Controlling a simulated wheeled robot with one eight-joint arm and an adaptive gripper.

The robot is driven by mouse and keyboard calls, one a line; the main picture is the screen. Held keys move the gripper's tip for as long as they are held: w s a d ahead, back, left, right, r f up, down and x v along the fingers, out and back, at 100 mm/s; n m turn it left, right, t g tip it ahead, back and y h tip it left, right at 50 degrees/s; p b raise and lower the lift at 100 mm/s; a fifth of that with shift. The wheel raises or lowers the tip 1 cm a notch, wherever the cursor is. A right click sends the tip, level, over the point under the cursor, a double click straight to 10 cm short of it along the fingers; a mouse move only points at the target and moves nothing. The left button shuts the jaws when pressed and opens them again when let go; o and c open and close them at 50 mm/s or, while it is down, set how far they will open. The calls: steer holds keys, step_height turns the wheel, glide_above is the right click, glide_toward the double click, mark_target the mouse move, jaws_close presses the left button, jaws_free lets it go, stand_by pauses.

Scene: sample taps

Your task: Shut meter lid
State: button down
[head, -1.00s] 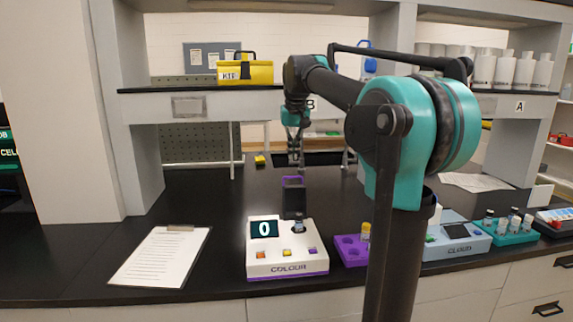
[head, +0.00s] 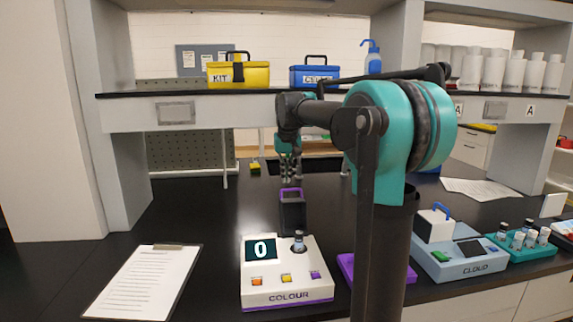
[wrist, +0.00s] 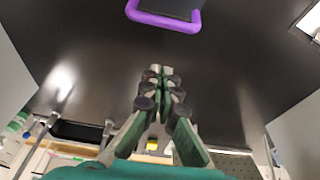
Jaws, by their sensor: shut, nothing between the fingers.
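The white colour meter (head: 285,272) stands on the black bench and its display shows 0. Its dark lid (head: 293,215) stands up open at the meter's back, with a purple handle (head: 291,191) at the top. A sample vial (head: 299,243) stands in the meter's well. My gripper (head: 287,180) is behind the lid, apart from it, pointing down with nothing in its fingers. In the wrist view my gripper (wrist: 162,75) is shut over bare bench, and the purple handle (wrist: 165,20) shows at the top edge, clear of the fingertips.
A clipboard (head: 145,282) lies left of the meter. A purple rack (head: 347,268) is to its right, partly hidden by my arm. A cloud meter (head: 462,260) and a teal vial rack (head: 524,245) stand further right. A small yellow object (head: 254,168) lies behind.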

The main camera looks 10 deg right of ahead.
steer(key=shift+s+f, duration=0.3)
steer(key=shift+s, duration=0.65)
steer(key=shift+s+f, duration=0.25)
steer(key=shift+s, duration=0.65)
